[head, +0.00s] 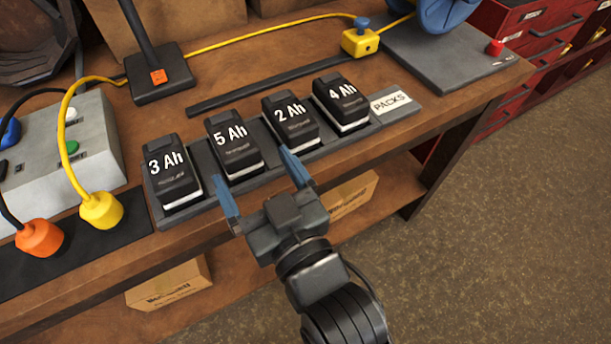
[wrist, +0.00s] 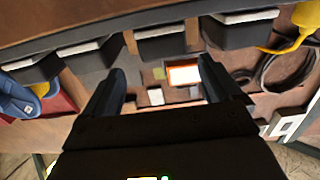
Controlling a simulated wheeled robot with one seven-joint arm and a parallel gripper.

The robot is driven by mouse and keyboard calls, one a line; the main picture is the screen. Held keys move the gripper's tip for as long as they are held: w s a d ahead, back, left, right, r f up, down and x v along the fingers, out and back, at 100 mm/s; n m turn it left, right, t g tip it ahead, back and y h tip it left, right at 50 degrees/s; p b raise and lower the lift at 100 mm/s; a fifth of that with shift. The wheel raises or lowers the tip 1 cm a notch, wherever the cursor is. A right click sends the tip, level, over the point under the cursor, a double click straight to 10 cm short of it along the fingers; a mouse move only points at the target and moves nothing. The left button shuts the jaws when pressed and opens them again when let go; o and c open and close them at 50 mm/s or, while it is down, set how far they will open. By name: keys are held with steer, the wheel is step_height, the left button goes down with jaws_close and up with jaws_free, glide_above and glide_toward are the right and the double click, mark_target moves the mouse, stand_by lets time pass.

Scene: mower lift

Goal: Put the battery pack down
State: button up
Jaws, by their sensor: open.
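The black battery packs stand in a row on a dark tray (head: 163,219) on the bench: 3 Ah (head: 172,172), 5 Ah (head: 234,145), 2 Ah (head: 290,120) and 4 Ah (head: 341,103). My gripper (head: 259,181) is open, with nothing between its blue fingers. It is at the front edge of the tray, in front of the 5 Ah and 2 Ah packs. In the wrist view the open fingers (wrist: 164,82) show apart from the row, with one pack (wrist: 160,42) just past the gap. I cannot read its label there.
A PACKS label (head: 390,102) lies right of the row. A grey box (head: 65,150) with yellow (head: 101,210) and orange (head: 39,238) plugs stands left. A post on a black base (head: 160,82) is behind. Cartons sit on the lower shelf. Floor at right is clear.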

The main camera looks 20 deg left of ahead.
steer(key=s+d+f+m+t+h, duration=0.1)
steer(key=s+d+f+h, duration=0.1)
steer(key=d, duration=0.7)
steer(key=s+d+f+m+t+h, duration=0.1)
steer(key=s+d+f+m+h, duration=0.15)
steer(key=d, duration=0.55)
steer(key=s+d+f+m+t+h, duration=0.1)
steer(key=s+d+f+h, duration=0.1)
steer(key=d, duration=0.7)
steer(key=s+d+r+m+h, duration=0.2)
steer(key=s+d, duration=0.3)
steer(key=s, duration=0.3)
steer(key=s+d+r+m+h, duration=0.2)
steer(key=s+d+h, duration=0.3)
steer(key=s, duration=0.4)
steer(key=shift+d+r+m, duration=0.35)
steer(key=shift+m, duration=0.4)
steer(key=shift+w, duration=0.1)
